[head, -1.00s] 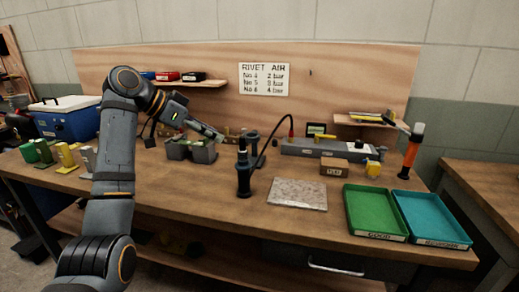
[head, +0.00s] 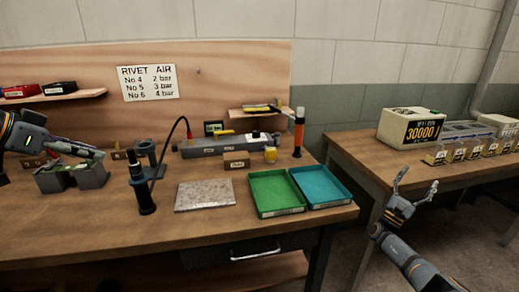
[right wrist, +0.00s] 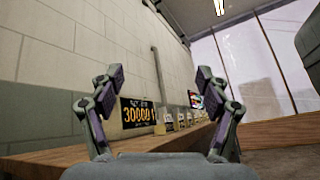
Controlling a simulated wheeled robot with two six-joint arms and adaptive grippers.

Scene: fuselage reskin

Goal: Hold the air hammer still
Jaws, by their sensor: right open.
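The air hammer appears to be the dark upright tool (head: 141,188) standing on the workbench, with a black hose curving up behind it to a red fitting. My left gripper (head: 98,154) is at the left in the head view, above the grey bin block and to the left of the tool, apart from it. Whether its fingers are open or shut is unclear. My right gripper (head: 418,182) is open and empty, in front of the side table and far to the right of the tool. Its two spread fingers also show in the right wrist view (right wrist: 152,98), with nothing between them.
A speckled plate (head: 206,195), a green tray (head: 275,213) and a teal tray (head: 343,203) lie on the workbench (head: 110,233). A box reading 30000 (head: 410,128) and several small bins stand on the side table (head: 375,155).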

